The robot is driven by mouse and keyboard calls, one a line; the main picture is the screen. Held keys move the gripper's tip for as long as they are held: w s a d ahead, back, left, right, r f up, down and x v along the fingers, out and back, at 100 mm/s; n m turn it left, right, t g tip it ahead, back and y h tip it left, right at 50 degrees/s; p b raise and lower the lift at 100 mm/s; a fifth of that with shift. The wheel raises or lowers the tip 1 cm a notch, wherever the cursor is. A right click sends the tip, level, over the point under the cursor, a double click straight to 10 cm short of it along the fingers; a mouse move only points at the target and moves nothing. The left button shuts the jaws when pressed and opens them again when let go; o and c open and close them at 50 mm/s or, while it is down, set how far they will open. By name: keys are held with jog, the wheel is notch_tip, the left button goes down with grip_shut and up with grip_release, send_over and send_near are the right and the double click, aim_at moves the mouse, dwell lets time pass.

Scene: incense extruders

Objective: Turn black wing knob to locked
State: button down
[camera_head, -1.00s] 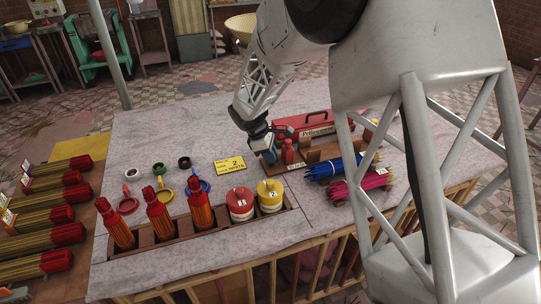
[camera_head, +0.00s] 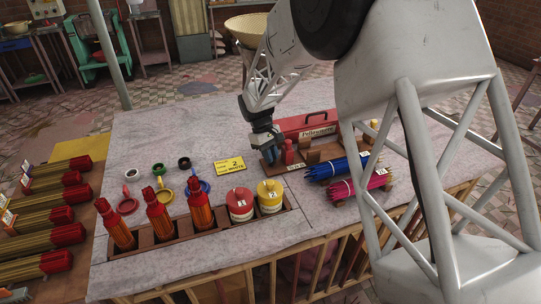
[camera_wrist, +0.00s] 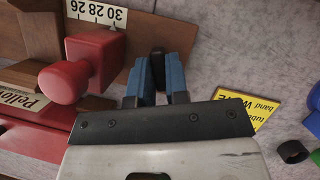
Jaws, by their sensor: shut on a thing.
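The black wing knob (camera_wrist: 157,66) shows in the wrist view as a small dark piece between the two blue fingers of my gripper (camera_wrist: 158,78). The fingers are shut on it, at the edge of a brown wooden base (camera_wrist: 140,25). In the head view my gripper (camera_head: 272,157) points down at the left end of this base, beside a red post (camera_head: 289,152). The knob is hidden behind the fingers there. Its locked marking cannot be seen.
A red Pelloprofile box (camera_head: 310,124) stands behind the base. The red post (camera_wrist: 85,70) is close beside the fingers. A yellow card (camera_head: 230,165) lies to the left. Blue sticks (camera_head: 340,168) and pink sticks (camera_head: 362,184) lie to the right. Bare tabletop is at the back left.

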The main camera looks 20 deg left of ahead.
dwell(0.4)
jog(key=c, duration=1.1)
grip_release()
jog(key=shift+v, duration=3.95)
